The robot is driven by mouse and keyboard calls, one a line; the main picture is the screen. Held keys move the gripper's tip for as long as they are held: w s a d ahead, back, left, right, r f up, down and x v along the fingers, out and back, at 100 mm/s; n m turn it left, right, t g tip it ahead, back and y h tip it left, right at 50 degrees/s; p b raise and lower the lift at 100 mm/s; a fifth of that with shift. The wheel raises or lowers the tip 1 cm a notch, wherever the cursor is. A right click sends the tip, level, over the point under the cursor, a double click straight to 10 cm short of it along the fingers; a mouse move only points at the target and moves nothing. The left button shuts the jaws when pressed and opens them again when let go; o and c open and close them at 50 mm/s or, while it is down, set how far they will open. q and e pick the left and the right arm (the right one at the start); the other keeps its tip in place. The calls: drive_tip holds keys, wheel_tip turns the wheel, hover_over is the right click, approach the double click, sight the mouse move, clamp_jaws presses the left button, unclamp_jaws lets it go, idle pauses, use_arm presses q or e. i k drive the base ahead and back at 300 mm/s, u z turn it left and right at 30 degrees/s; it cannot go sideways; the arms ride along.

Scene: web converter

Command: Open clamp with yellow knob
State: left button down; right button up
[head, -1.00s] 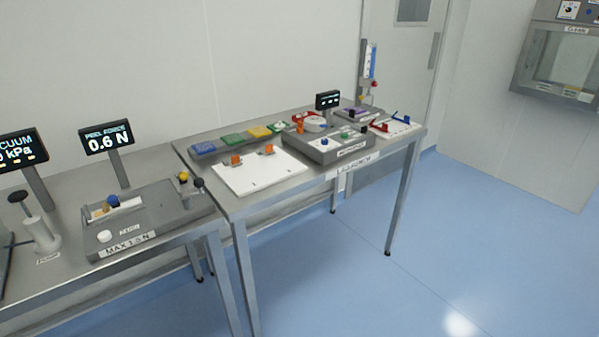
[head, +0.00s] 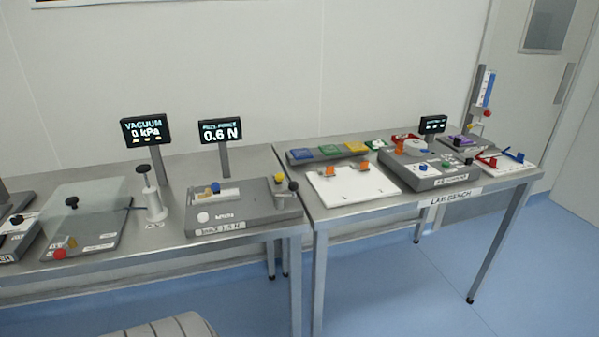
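A yellow knob (head: 279,178) stands at the right end of a grey peel-force device (head: 240,218) on the left bench. A dark knob on a lever is just to the right of it. A blue knob (head: 215,187) sits on a pale strip at the device's left, and a white round button is in front of it. The clamp's jaws are too small to tell whether they are open or shut. Neither of my grippers is in view.
A display reading 0.6 N (head: 219,131) and a vacuum display (head: 145,130) stand behind. A white hand pump (head: 155,208) and a clear-covered plate (head: 85,215) are to the left. The lab bench (head: 345,212) at right holds several fixtures. Blue floor in front is clear at right.

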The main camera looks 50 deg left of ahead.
sight(280, 177)
drive_tip(key=i, duration=3)
drive_tip(key=u, duration=2.75)
